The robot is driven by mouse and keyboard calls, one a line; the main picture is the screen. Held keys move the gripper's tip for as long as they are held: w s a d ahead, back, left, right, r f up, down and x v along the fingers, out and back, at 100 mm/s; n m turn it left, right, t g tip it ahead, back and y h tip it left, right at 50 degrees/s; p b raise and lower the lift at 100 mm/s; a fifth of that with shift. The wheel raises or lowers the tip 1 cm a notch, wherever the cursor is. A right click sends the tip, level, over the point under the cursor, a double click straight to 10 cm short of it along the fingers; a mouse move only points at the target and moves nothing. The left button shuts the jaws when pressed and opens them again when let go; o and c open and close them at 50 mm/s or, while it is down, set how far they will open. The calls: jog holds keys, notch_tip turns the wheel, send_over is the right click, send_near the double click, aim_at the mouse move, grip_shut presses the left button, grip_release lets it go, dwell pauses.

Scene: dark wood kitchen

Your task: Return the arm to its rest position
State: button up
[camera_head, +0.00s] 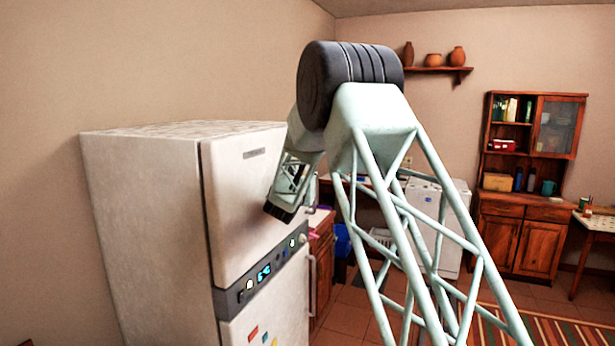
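My arm fills the middle of the view. A pale green lattice link rises from the bottom right to a large black joint high in the middle. A second pale link runs down from there, away from me, and ends in a small dark part in front of the white fridge's (160,220) right side. I cannot make out gripper fingers there. It is not clear whether that dark part touches the fridge or is apart from it.
A wooden cabinet (515,245) stands at the back right, beside a small table (598,222). A white appliance (458,205) is behind my arm. A wall shelf (437,70) holds several clay pots. A striped rug (560,330) lies on the open tiled floor at right.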

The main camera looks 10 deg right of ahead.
jog(key=s+d+r+m+g+h+b, duration=0.1)
jog(key=s+d+r+m+g+h, duration=0.25)
jog(key=s+d+m, duration=0.6)
jog(key=s+d+r+m+g+h+b, duration=0.2)
jog(key=s+d+r+m+g, duration=0.2)
jog(key=s+d, duration=1.1)
jog(key=s+f+m+g+y+b, duration=0.1)
jog(key=s+m, duration=0.1)
jog(key=s, duration=0.7)
jog(key=s+f+m+g, duration=0.1)
jog(key=s+m+g, duration=0.15)
jog(key=s, duration=0.55)
jog(key=s+a+f+m+g+y+b, duration=0.1)
jog(key=s+f+m, duration=0.15)
jog(key=s, duration=0.65)
jog(key=s+a+f+m+y, duration=0.2)
jog(key=s+f, duration=0.1)
jog(key=s, duration=0.5)
jog(key=s+a+f+m+g+y+b, duration=0.1)
jog(key=s+f+m, duration=0.15)
jog(key=s, duration=0.65)
jog(key=s+a+f+m+y+b, duration=0.1)
jog(key=s+a+f+m+y, duration=0.2)
jog(key=s+a, duration=0.4)
jog(key=s+a+f+m+y+b, duration=0.1)
jog(key=s+a+f+m+y, duration=0.2)
jog(key=s, duration=1)
jog(key=a+f+m, duration=0.1)
jog(key=a+f, duration=0.2)
jog(key=a, duration=0.1)
